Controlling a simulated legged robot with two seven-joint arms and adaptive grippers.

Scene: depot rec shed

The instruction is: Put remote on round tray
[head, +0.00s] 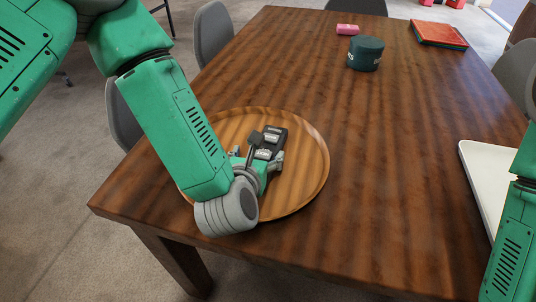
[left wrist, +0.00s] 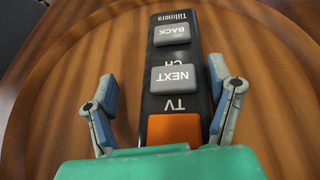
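The remote (head: 273,138) is dark with grey buttons and appears to lie flat on the round wooden tray (head: 306,160). In the left wrist view the remote (left wrist: 173,82) shows large BACK and NEXT buttons and an orange block, with the tray (left wrist: 60,75) beneath it. My left gripper (head: 256,157) is over the tray at the near end of the remote. In the left wrist view its fingers (left wrist: 163,88) are spread on either side of the remote, with a clear gap on the left; the right finger is close to its edge. My right gripper is out of view.
The tray sits on the near left of a brown wooden table (head: 370,170). A dark green round tub (head: 365,54), a pink cylinder (head: 347,30) and a red book (head: 438,35) are at the back. A white tray (head: 482,165) lies at the right. The table's middle is clear.

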